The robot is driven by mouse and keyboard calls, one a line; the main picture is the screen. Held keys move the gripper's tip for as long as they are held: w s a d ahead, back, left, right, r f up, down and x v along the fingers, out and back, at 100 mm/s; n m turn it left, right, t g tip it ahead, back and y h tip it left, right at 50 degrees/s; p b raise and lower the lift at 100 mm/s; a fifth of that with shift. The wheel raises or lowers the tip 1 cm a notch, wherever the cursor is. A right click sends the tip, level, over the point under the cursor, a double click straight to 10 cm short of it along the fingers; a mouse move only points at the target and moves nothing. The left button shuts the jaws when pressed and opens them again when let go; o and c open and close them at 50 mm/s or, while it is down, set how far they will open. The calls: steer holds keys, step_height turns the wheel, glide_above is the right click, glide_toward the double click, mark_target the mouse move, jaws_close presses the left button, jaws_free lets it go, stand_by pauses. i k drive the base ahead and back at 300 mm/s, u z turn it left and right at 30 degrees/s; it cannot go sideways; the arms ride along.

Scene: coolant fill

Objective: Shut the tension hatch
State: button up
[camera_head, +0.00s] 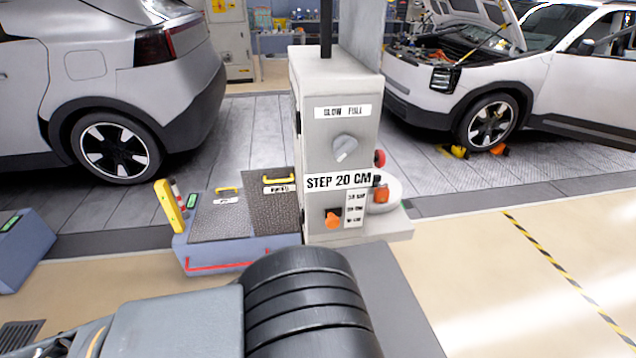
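A low blue-grey box (240,250) stands left of a grey control pedestal (325,90). On its top are two dark textured plates, a left one (215,222) and a right one (272,212). Each has a white label and a yellow handle, the left handle (228,189) and the right handle (280,179). The right plate looks raised or tilted compared with the left one. I cannot read the labels, so I cannot tell which plate is the tension hatch. My gripper is not in view; only links of my arm show at the bottom.
The pedestal has a grey knob (345,148) and an orange switch (333,219). A yellow upright piece (168,207) stands at the box's left end. A white car (90,80) is behind left, another with its hood up (560,80) behind right. Open floor lies right (480,270).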

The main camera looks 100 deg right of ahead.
mark_target(272, 195)
steer(key=z, duration=2.6)
steer(key=i, duration=1)
